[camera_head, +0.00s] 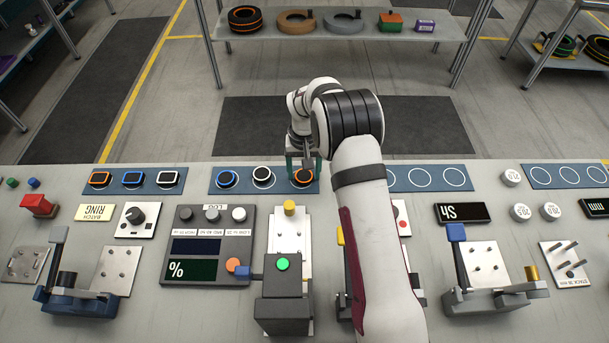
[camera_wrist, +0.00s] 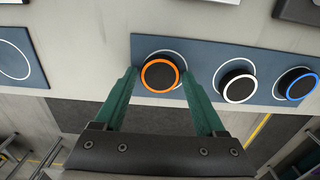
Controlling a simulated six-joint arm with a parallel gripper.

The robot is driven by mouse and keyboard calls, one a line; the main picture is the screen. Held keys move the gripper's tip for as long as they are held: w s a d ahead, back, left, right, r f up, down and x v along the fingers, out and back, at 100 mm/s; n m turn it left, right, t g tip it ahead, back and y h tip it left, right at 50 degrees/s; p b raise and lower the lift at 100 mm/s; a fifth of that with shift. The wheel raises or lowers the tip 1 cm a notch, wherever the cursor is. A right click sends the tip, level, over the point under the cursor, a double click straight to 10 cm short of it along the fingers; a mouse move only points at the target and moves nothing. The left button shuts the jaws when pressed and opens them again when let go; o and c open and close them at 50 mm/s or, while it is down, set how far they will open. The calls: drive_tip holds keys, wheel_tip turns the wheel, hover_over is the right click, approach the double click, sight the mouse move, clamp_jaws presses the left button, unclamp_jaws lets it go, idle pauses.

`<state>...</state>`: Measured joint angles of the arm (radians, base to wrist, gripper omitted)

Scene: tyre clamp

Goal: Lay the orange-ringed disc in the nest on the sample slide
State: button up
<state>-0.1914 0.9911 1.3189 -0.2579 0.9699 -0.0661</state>
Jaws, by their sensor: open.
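The orange-ringed disc (camera_head: 304,176) is black with an orange ring and lies at the right end of a blue mat, partly hidden by my gripper. In the wrist view the disc (camera_wrist: 161,76) sits inside a white circle. My gripper (camera_wrist: 158,73) is open, with one green finger on each side of the disc and nothing clamped. In the head view my gripper (camera_head: 304,163) is over the disc. A pale metal plate (camera_head: 291,225) with a yellow knob runs to a dark block with a green button; it may be the sample slide. I cannot make out its nest.
A white-ringed disc (camera_head: 262,175) and a blue-ringed disc (camera_head: 227,179) share the mat. Another mat (camera_head: 133,181) with several ringed squares lies left. Right of my arm is a mat with empty circles (camera_head: 454,176). A control panel (camera_head: 207,245) and a clamp (camera_head: 80,285) stand nearer.

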sight(304, 175)
drive_tip(key=c, duration=1.1)
drive_tip(key=shift+r, duration=3)
